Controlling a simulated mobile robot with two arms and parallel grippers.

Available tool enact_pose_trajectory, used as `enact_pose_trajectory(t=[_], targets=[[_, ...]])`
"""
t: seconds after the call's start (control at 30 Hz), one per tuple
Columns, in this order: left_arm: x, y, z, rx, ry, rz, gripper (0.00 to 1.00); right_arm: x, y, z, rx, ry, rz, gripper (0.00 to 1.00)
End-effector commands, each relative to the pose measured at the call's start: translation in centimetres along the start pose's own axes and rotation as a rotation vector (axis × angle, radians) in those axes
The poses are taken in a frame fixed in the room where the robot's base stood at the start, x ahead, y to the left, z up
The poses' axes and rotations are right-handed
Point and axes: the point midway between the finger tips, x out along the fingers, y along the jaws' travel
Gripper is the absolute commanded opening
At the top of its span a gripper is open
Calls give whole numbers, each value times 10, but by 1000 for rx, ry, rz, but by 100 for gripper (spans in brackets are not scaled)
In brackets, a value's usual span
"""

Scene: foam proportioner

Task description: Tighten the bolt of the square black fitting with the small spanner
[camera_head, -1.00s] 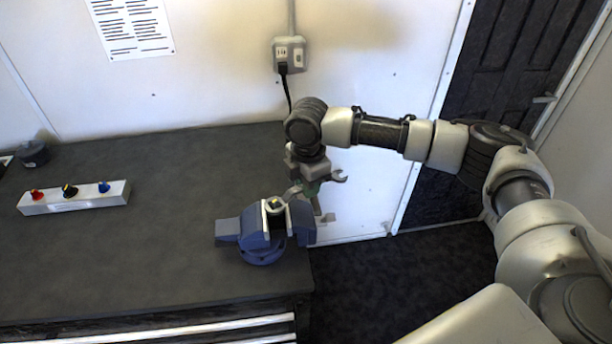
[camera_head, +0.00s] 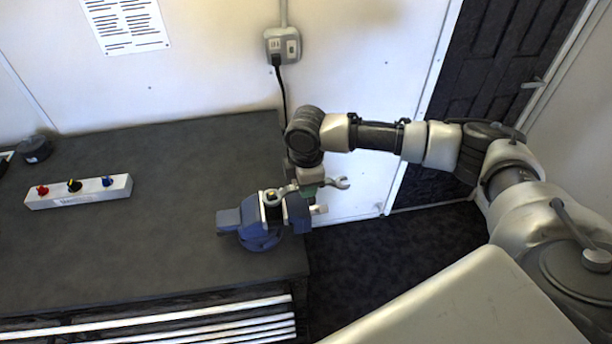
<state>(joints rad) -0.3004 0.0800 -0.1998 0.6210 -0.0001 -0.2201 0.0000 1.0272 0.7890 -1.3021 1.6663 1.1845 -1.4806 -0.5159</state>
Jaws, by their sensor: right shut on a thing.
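A blue bench vise (camera_head: 262,236) stands at the front right corner of the bench. My right gripper (camera_head: 309,188) is shut on a grey spanner (camera_head: 340,183), just right of and above the vise. The spanner's open end points right; its other end reaches left to the top of the vise jaws. Whether it sits around the bolt or only beside it, I cannot tell. My left gripper is not in view.
The dark bench top (camera_head: 150,240) is mostly clear. A white box with red, black and blue knobs (camera_head: 80,192) lies at left, with a dark object (camera_head: 34,148) behind it. A socket with a plugged cable (camera_head: 283,46) is on the wall. A dark door (camera_head: 490,70) stands at right.

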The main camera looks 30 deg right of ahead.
Motion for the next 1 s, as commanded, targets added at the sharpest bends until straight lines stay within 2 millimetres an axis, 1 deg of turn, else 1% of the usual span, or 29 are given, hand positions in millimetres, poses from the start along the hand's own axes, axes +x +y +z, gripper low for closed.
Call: enact_pose_trajectory(t=[0.03,0.43,0.5,0.57,0.67,0.87,1.0], targets=[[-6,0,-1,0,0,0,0,-4,-1,-1,15,4,0,0],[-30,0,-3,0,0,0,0,-4,-12,-2,147,4,1,0],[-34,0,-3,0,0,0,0,-4,-16,-3,193,5,-1,0],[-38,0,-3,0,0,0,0,-4,-19,-4,234,6,1,0],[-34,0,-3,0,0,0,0,-1,-24,-6,298,7,0,0],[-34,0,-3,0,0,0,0,-1,-20,-5,270,6,2,0],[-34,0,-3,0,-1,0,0,-1,-15,-3,205,5,2,0]])
